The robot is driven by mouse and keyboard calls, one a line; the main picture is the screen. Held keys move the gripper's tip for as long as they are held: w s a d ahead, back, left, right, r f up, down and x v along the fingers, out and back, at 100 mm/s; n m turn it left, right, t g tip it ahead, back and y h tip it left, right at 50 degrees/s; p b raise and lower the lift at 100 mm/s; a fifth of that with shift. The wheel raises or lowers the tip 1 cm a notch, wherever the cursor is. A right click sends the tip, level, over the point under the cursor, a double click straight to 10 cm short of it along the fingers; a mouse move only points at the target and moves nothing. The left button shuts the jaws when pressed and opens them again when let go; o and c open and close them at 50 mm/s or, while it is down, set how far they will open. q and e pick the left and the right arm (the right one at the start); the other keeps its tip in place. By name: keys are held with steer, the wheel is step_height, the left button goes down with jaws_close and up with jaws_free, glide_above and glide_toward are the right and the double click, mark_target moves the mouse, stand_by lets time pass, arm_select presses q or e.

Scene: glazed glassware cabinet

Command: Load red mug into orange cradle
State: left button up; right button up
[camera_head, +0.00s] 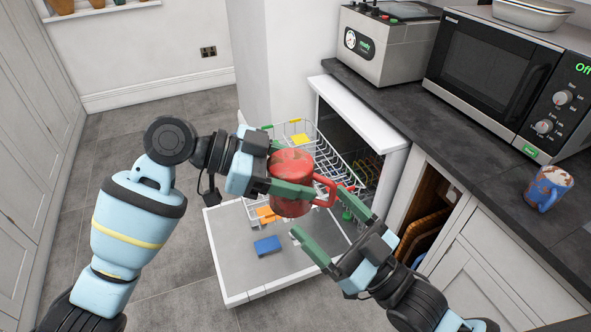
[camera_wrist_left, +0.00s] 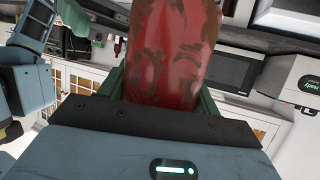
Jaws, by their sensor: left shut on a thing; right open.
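The red mug (camera_head: 291,172) has brown stains and a handle pointing right in the head view. My left gripper (camera_head: 298,190) is shut on it and holds it up over the open dishwasher. The mug also fills the top middle of the left wrist view (camera_wrist_left: 165,50). My right gripper (camera_head: 325,233) is open and empty, below and right of the mug, with one finger close to the handle. The orange cradle (camera_head: 266,214) is partly visible below and left of the mug, at the rack; the mug and left gripper hide some of it.
The dishwasher door (camera_head: 232,275) is folded down, with a blue block (camera_head: 267,245) over it. The wire rack (camera_head: 335,160) is pulled out and has a yellow piece (camera_head: 300,139). A stained blue mug (camera_head: 548,187) stands on the dark counter (camera_head: 470,140) near the microwave (camera_head: 500,75).

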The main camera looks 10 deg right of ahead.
steer(key=v, duration=0.6)
steer(key=shift+s+d, duration=0.15)
steer(key=shift+s, duration=0.05)
steer(key=shift+f, duration=0.15)
